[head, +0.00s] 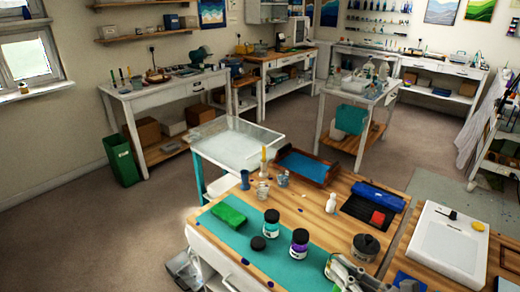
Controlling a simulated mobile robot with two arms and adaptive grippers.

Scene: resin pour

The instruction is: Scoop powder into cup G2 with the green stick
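Small cups stand near the back left edge of the wooden table: a clear cup (262,189), a bluish cup (282,179) and a dark blue cup (245,180). I cannot read any G2 marking. A teal-banded jar (271,223) and a purple-banded jar (299,243) stand on the teal mat (318,258), beside a black round lid (258,243). A yellow upright stick (263,156) shows at the clear cup. I cannot make out a green stick or loose powder. My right gripper (345,270) is at the bottom edge, near the mat; its fingers are unclear. My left gripper is not in view.
A green block (229,214) lies on the mat. A blue-lined wooden tray (303,166), a white bottle (331,202), a dark pot (365,246), a blue roll (378,196) and a red block (377,217) surround the work area. A white board (448,242) lies at right.

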